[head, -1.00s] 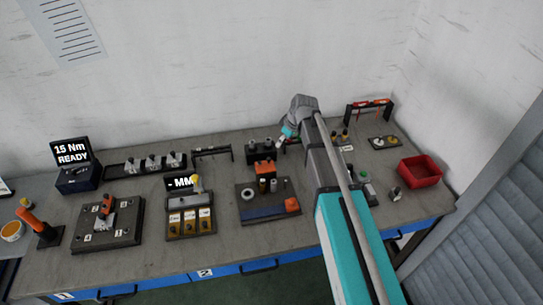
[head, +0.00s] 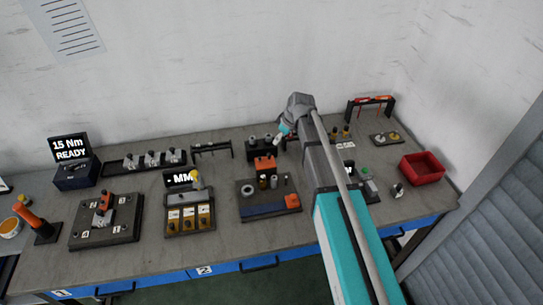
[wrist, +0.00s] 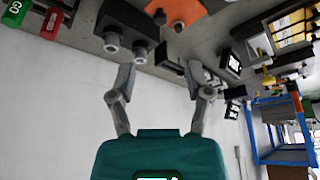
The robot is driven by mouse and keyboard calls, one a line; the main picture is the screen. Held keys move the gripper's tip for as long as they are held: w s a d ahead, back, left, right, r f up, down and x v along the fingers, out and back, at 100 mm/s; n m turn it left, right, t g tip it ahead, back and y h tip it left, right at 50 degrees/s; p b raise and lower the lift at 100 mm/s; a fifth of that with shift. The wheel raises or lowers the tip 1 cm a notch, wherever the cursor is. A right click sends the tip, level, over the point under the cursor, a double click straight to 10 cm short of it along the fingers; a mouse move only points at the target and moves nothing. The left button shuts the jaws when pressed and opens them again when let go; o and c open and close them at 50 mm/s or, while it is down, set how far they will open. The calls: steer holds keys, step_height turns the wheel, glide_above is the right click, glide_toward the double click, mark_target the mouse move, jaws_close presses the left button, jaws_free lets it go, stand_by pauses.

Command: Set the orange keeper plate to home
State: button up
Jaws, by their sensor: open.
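An orange plate (head: 265,162) stands on the dark fixture (head: 247,207) in the middle of the bench, behind small dark and light cylinders. An orange plate with two dark knobs also shows at the top of the wrist view (wrist: 190,8). I cannot tell for certain that this is the keeper plate. My gripper (head: 277,141) is behind it and to its right, near a dark block with two round sockets (head: 260,148). In the wrist view my gripper (wrist: 158,75) has its fingers spread, with nothing between the tips. The sockets (wrist: 112,42) lie just beyond the left fingertip.
An orange block (head: 292,201) sits at the fixture's front right corner. A red bin (head: 422,168) stands at the bench's right end. A low black rack (head: 212,149) is left of the socket block. My arm hides part of the bench right of the fixture.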

mark_target(269, 154)
steer(key=shift+b+x, duration=5.05)
steer(key=shift+x, duration=0.7)
jaws_close()
